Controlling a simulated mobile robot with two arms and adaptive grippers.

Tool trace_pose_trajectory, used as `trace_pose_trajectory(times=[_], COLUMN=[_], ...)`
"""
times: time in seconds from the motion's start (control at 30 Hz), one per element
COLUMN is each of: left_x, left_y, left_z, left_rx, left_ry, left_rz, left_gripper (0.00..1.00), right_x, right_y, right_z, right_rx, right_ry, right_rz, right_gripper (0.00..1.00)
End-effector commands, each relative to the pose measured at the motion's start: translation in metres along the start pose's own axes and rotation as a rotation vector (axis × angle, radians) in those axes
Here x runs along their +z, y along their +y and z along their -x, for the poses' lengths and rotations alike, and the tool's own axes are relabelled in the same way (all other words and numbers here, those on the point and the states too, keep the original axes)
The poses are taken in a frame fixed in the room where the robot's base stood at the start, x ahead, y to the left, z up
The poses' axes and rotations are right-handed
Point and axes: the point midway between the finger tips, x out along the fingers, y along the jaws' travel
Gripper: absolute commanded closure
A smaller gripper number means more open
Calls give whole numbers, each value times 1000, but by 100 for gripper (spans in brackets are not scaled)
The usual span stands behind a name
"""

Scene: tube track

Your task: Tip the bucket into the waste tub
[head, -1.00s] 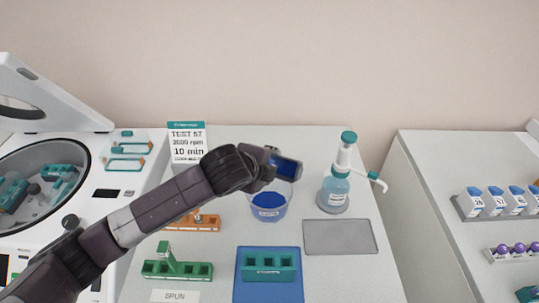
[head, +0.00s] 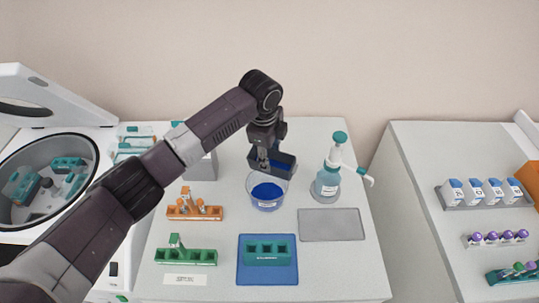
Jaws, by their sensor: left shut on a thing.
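My left gripper (head: 262,160) comes down from above and is shut on a small dark grey bucket (head: 285,171). The bucket's inside shows blue. It is held just above and behind the waste tub, overlapping its back rim in the head view; it looks close to upright. The waste tub (head: 253,191) is a clear round container with a label and blue inside, standing on the middle table. Whether bucket and tub touch cannot be told. My right gripper is out of view.
A dispenser bottle (head: 328,184) stands right of the tub, with a grey mat (head: 332,225) in front. Orange (head: 195,212) and green (head: 186,257) racks stand left. A teal rack (head: 267,252) sits on a blue mat (head: 267,279). An open centrifuge (head: 100,200) is far left.

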Motion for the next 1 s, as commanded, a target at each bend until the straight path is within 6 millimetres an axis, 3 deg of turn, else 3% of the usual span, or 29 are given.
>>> trace_pose_trajectory(times=[0.5, 1.0], left_x=[0, 0], left_y=[-5, -4], left_z=[3, 4], left_rx=[187, 206], left_ry=[-1, 0], left_rz=[1, 0], left_gripper=[82, 82], right_x=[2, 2], right_y=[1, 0], right_z=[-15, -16], right_rx=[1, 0], right_ry=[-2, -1], right_rz=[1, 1], right_gripper=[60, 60])
